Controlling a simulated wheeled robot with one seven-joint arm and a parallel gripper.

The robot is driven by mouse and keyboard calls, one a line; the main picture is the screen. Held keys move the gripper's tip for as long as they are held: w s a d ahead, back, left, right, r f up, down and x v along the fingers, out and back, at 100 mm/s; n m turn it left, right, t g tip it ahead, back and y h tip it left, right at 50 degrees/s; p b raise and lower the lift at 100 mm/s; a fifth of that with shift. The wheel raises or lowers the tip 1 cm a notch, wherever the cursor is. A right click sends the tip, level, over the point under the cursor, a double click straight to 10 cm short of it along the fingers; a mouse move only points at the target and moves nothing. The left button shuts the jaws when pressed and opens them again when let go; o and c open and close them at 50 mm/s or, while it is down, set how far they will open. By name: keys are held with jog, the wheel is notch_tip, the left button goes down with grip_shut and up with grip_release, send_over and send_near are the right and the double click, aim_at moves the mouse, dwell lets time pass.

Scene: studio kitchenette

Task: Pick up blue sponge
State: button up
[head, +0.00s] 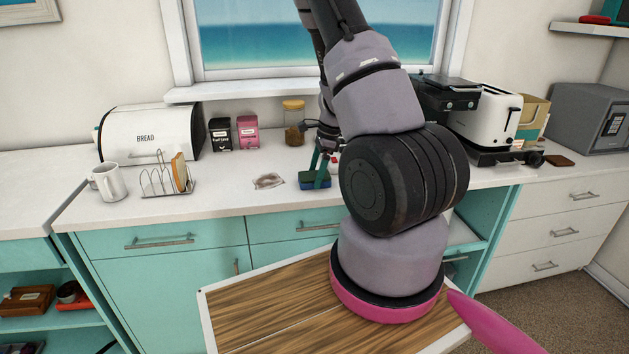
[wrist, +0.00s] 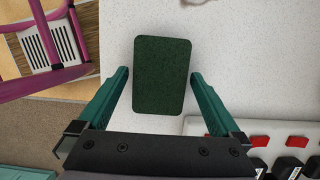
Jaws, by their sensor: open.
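The sponge (head: 308,182) lies flat on the white counter below the window in the head view, with a blue body and a dark green top. In the wrist view the sponge (wrist: 162,75) shows only its dark green top face, upright in the picture. My gripper (wrist: 160,75) is open, with one teal finger on each side of the sponge's near part. There is a small gap between the sponge and each finger. In the head view my gripper (head: 319,168) points down at the sponge, and my arm hides part of that area.
A clear packet (head: 267,181) lies left of the sponge. A toast rack (head: 165,182), mug (head: 108,182), bread bin (head: 150,132) and jar (head: 293,123) stand further left and back. A power strip with red switches (wrist: 258,141) lies close to the right finger. A toaster (head: 486,115) stands right.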

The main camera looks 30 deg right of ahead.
aim_at(316, 174)
jog(key=c, duration=1.3)
notch_tip(316, 174, up, 10)
jog(key=shift+r, duration=0.25)
jog(key=o, duration=0.6)
jog(key=c, duration=0.3)
jog(key=shift+w, duration=0.1)
jog(key=shift+c, duration=0.2)
